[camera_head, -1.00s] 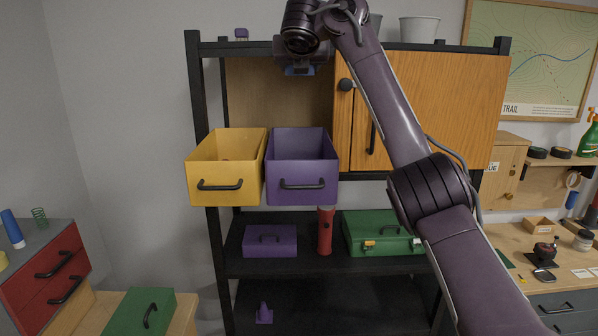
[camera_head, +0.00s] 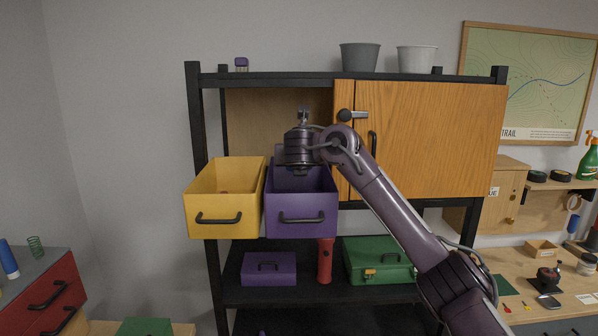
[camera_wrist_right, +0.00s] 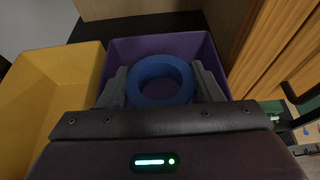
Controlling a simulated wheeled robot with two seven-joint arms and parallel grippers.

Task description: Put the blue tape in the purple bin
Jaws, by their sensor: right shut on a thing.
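The purple bin (camera_head: 302,217) is an open-topped box with a black handle on its front, beside the yellow bin. My right gripper reaches down into its opening from above; in the head view the fingers are hidden behind the wrist and bin. In the right wrist view my right gripper (camera_wrist_right: 160,78) is shut on the blue tape (camera_wrist_right: 160,101), a ring held between the two fingers. The purple bin's walls (camera_wrist_right: 198,45) surround the tape there. I cannot tell whether the tape touches the bin floor. My left gripper is not in view.
The yellow bin (camera_head: 214,222) stands just left of the purple bin. A wooden cabinet door (camera_head: 430,140) with a black handle is close on the right. A red flashlight (camera_head: 325,262), a purple case (camera_head: 268,270) and a green toolbox (camera_head: 378,262) sit on the shelf below.

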